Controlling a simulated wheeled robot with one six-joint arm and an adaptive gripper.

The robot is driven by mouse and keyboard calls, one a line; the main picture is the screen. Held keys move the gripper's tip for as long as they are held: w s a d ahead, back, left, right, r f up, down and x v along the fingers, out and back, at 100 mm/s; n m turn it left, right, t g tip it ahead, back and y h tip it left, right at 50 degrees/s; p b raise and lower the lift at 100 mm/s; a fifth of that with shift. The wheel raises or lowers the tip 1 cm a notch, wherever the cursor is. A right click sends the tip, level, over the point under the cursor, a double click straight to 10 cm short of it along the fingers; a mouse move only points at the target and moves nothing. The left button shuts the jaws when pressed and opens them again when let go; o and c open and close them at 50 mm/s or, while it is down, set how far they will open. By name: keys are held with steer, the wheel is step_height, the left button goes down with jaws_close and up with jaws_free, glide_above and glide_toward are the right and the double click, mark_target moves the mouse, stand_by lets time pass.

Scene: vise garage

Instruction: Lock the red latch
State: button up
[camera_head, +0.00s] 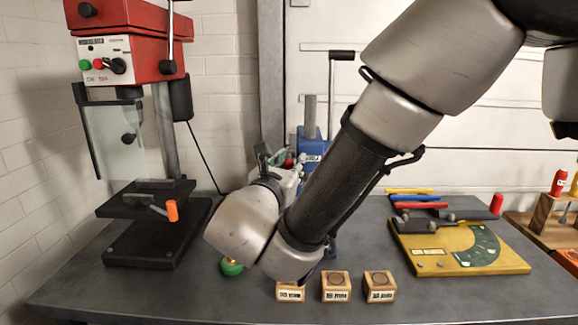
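I cannot tell for sure which part is the red latch. A red bar (420,206) lies with a blue bar (414,198) and a yellow bar (409,191) at the back edge of a yellow plate fixture (455,264), right of centre. A small red part (288,163) also shows beside my wrist, close to the blue vise (312,147). My arm crosses the middle of the view and hides much of the vise. My gripper (264,157) shows only as a dark piece beyond my wrist, near that small red part. Its fingertips are not clear, and neither is any contact.
A red drill press (130,42) stands at the left. Several small wooden blocks, one of them here (336,287), sit at the bench's front edge. A wooden rack (543,213) is at the far right. The bench (215,297) is clear at front left.

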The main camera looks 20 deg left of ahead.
jaws_close()
steer(key=shift+w+r+n+g, duration=0.15)
steer(key=shift+r+n+g, duration=0.15)
steer(key=shift+r+g, duration=1.05)
steer(key=shift+w+a+r+n+g, duration=0.15)
steer(key=shift+w+r+g, duration=0.1)
steer(key=shift+g, duration=0.6)
steer(key=shift+w+d+r+n+g, duration=0.15)
steer(key=shift+r+g, duration=0.1)
steer(key=shift+g, duration=0.55)
steer(key=shift+a, duration=0.1)
steer(key=o, duration=0.5)
jaws_free()
steer(key=shift+o, duration=0.2)
